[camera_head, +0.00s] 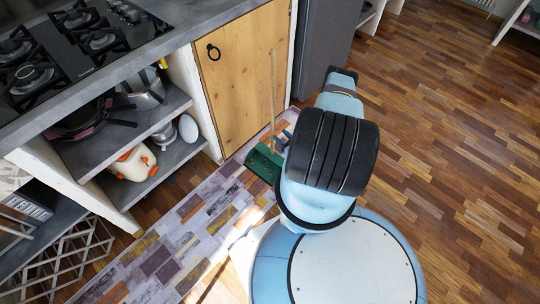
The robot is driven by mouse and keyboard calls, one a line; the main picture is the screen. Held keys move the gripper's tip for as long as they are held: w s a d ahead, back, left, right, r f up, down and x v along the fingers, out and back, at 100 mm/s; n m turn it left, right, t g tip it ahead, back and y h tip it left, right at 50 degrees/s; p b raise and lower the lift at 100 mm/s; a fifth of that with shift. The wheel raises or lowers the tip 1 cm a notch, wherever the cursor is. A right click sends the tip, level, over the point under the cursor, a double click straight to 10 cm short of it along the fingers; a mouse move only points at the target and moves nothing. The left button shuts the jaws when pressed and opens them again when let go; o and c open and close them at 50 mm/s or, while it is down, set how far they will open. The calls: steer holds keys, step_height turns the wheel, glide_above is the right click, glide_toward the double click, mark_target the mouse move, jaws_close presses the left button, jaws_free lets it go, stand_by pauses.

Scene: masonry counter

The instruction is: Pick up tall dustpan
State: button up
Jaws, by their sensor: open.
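The tall dustpan has a green pan (262,165) on the patterned rug, just in front of the wooden cabinet door. Its thin, light wooden handle rises upright in front of the door. My gripper (280,142) shows only in part, low beside the handle and just above and right of the pan. My own blue arm, with its dark ribbed joint, hides the rest of it. The jaws are open; I cannot tell whether the handle is between them or beside them.
The wooden door (240,75) with a black ring pull stands close behind the handle. Open shelves (165,160) with pans, pots and an orange-and-white pot are at left, under a counter with a gas hob (70,45). The wooden floor (460,150) at right is clear.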

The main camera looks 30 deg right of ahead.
steer(key=w+a, duration=0.1)
steer(key=w, duration=0.8)
steer(key=shift+w+a+r, duration=0.25)
steer(key=shift+w, duration=0.15)
jaws_close()
stand_by(1.1)
